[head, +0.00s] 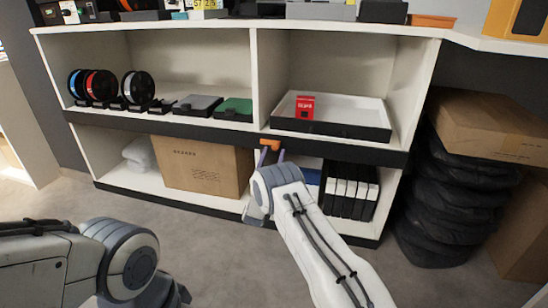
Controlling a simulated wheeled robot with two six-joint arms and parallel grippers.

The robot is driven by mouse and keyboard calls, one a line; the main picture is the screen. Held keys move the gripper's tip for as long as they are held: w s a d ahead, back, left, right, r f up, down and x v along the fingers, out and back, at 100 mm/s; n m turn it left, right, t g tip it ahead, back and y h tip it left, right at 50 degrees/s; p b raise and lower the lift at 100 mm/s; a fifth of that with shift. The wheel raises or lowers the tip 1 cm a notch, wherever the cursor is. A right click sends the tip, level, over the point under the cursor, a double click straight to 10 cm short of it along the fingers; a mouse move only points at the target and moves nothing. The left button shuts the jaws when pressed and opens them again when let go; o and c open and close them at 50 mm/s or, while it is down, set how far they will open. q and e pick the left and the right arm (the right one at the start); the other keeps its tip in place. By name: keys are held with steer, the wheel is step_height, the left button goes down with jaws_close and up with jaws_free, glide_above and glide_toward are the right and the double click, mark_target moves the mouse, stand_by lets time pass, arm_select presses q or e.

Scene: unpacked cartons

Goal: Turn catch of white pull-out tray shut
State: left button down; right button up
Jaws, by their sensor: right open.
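The white pull-out tray (340,112) sits in the upper right compartment of the shelf unit, with a black front and a small red box (305,106) inside. A small orange piece (270,143), which looks like the catch, shows at the dark rail below the tray's left end. My right gripper (271,157) is open just below and around this piece; whether its fingers touch it I cannot tell. My right arm's wrist hides much of the gripper. My left arm shows at the lower left, with its gripper out of view.
Spools (138,87) and small flat boxes stand in the upper left compartment. A cardboard carton (205,168) and black-and-white binders (347,192) fill the lower shelf. Stacked black bags (465,175) with a carton (488,125) on top stand at the right. The grey floor in front is clear.

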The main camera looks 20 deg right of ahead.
mark_target(269, 144)
steer(key=shift+x, duration=1)
jaws_close()
steer(key=shift+f+m+g+h+b, duration=0.1)
steer(key=shift+m+g+h+b, duration=0.25)
steer(key=shift+m, duration=0.25)
steer(key=m+g+h+b, duration=0.1)
steer(key=m, duration=0.3)
steer(key=shift+a, duration=0.15)
steer(key=m+g+h, duration=0.1)
steer(key=m+g, duration=0.1)
steer(key=m, duration=0.1)
steer(key=m+g+b, duration=0.1)
steer(key=m, duration=0.3)
steer(key=shift+w+a+m+g+h, duration=0.15)
steer(key=shift+m+g+h, duration=0.15)
steer(key=shift+g+h, duration=0.05)
steer(key=m, duration=0.1)
steer(key=m+g, duration=0.1)
steer(key=m, duration=0.2)
steer(key=shift+r+g, duration=0.25)
steer(key=shift+g, duration=0.05)
steer(key=m+g, duration=0.1)
steer(key=m, duration=0.1)
steer(key=m+y+p, duration=0.1)
steer(key=m, duration=0.2)
steer(key=shift+a+r+g, duration=0.1)
steer(key=shift+g, duration=0.3)
steer(key=shift+m, duration=0.4)
